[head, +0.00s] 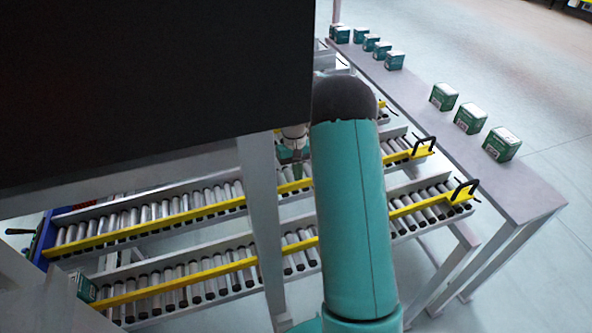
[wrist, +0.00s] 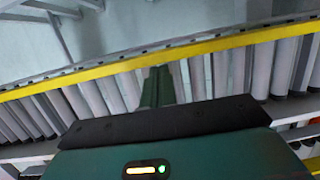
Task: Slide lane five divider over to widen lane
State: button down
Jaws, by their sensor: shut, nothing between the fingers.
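Long yellow dividers run along sloping roller lanes in the head view: an upper one (head: 205,209) and a lower one (head: 190,276). Each has a black handle at its right end. No lane number is readable, so I cannot tell which is lane five. My gripper (head: 297,172) is small and partly hidden beside my teal arm, over the upper lane. In the wrist view my gripper (wrist: 158,80) shows as green fingers, shut and empty, with the tips at the near edge of a yellow divider (wrist: 235,41). I cannot tell whether they touch it.
Small green boxes (head: 470,118) stand in a row on a grey table (head: 520,190) at the right. Another green box (head: 86,288) sits at the lower lane's left end. A dark panel and a grey post (head: 262,220) block part of the head view. Rollers (wrist: 90,100) lie under the fingers.

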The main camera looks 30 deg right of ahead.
jog(key=shift+s, duration=0.3)
jog(key=v, duration=1.4)
dwell(0.4)
